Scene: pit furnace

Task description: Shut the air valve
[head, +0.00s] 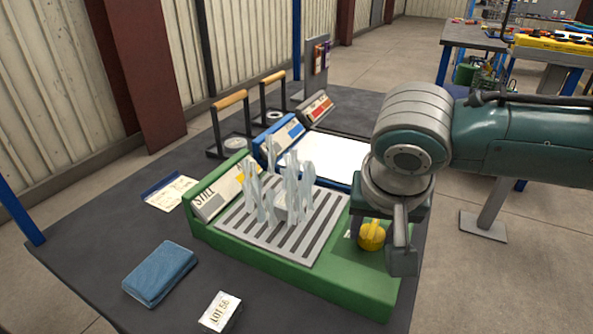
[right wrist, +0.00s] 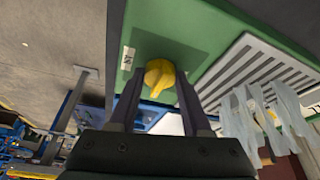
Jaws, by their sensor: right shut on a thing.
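The air valve is a yellow knob (head: 371,236) at the right end of a green base (head: 290,270). It also shows in the right wrist view (right wrist: 159,76), between the two dark fingers. My right gripper (head: 374,228) reaches down over the knob from above, its fingers on either side, shut on it. In the right wrist view my right gripper (right wrist: 158,92) has the knob near its tips. The knob's handle ridge is partly hidden by the fingers in the head view. My left gripper is not in view.
Several pale, flame-like shapes (head: 290,190) rise from the slatted grate (head: 245,222) left of the knob. A sign reading STILL (head: 213,195) stands behind. A folded blue cloth (head: 160,273) and a LOT 56 block (head: 220,312) lie on the dark table in front. Wooden-handled frames (head: 231,98) stand at the back.

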